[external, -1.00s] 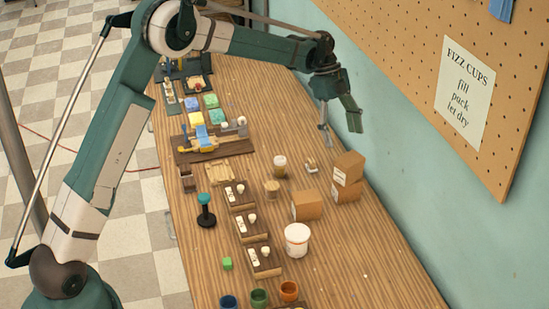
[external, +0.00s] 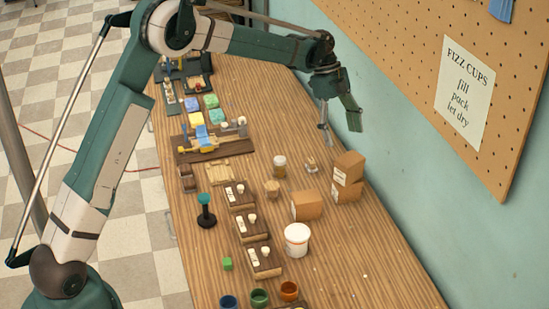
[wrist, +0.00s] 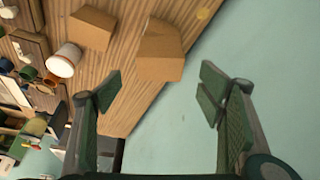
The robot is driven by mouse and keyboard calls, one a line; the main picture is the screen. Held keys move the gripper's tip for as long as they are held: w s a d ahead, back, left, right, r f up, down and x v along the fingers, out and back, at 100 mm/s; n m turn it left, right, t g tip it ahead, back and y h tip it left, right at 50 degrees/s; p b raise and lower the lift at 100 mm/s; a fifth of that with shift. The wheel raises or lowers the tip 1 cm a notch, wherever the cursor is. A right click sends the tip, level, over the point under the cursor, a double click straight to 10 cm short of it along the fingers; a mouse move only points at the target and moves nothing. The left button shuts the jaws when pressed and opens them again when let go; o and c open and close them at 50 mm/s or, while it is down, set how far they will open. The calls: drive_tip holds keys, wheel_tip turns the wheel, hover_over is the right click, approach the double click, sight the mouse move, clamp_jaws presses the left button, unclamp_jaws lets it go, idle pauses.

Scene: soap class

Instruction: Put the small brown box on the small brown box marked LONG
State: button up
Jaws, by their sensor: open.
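Several small brown boxes are in the external view. One box (external: 307,205) stands alone on the table. To its right, an upper box (external: 348,167) sits on a lower box (external: 346,191), turned slightly from it. Pale labels show on some faces, but I cannot read which says LONG. My gripper (external: 339,128) is open and empty, above the table's wall side and beyond the stack. In the wrist view, the lone box (wrist: 91,28) and the stacked boxes (wrist: 160,52) lie ahead of my open fingers (wrist: 160,92), apart from them.
A white tub (external: 297,240) stands in front of the lone box. A jar (external: 279,166) and a small round pot (external: 272,189) stand to its left. The teal wall (external: 400,180) runs close along the stack's right.

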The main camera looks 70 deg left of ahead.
drive_tip(key=s+d+r+n+t+y, duration=0.1)
drive_tip(key=s+d+r+n, duration=0.1)
drive_tip(key=s+d+r, duration=0.6)
drive_tip(key=s+d+r+n+y, duration=0.15)
drive_tip(key=s+d+r, duration=0.35)
drive_tip(key=d, duration=0.5)
drive_tip(key=s+d+r+n+t, duration=0.1)
drive_tip(key=s+d+r+n, duration=0.25)
drive_tip(key=d+r, duration=0.45)
drive_tip(key=s+d+n+t+y, duration=0.1)
drive_tip(key=s+d+n, duration=0.2)
drive_tip(key=s+d, duration=0.9)
drive_tip(key=s+d+f+n+t, duration=0.1)
drive_tip(key=s+d+f, duration=0.1)
drive_tip(key=s, duration=0.7)
drive_tip(key=s+d+f+n+t, duration=0.1)
drive_tip(key=s+d+f+n, duration=0.1)
drive_tip(key=s, duration=0.7)
drive_tip(key=shift+d+f, duration=0.6)
drive_tip(key=shift+f, duration=0.05)
